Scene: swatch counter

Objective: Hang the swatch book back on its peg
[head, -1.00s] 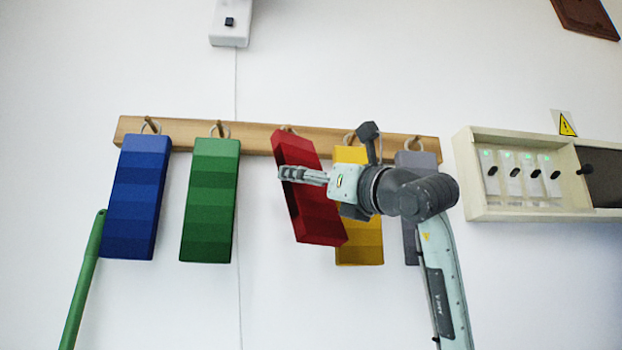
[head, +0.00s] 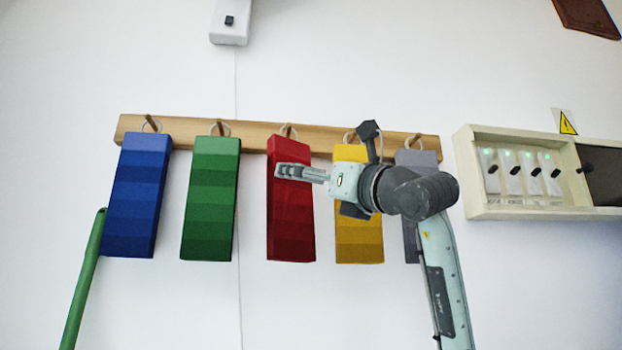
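The red swatch book (head: 291,225) hangs straight down below the third peg (head: 289,131) of the wooden rail. Its ring shows at the peg, but is too small to tell exactly how it sits on it. My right gripper (head: 279,171) comes in from the right and lies across the upper part of the red book, in front of it. Its fingers point left and are seen nearly edge-on, so their gap and any contact with the book are unclear. My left gripper is not in view.
Blue (head: 137,200), green (head: 210,200), yellow (head: 359,235) and grey (head: 413,160) swatch books hang from the same rail (head: 255,138). My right arm partly covers the yellow and grey ones. A cream wall box (head: 465,175) is at right, a green pole (head: 83,280) at left.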

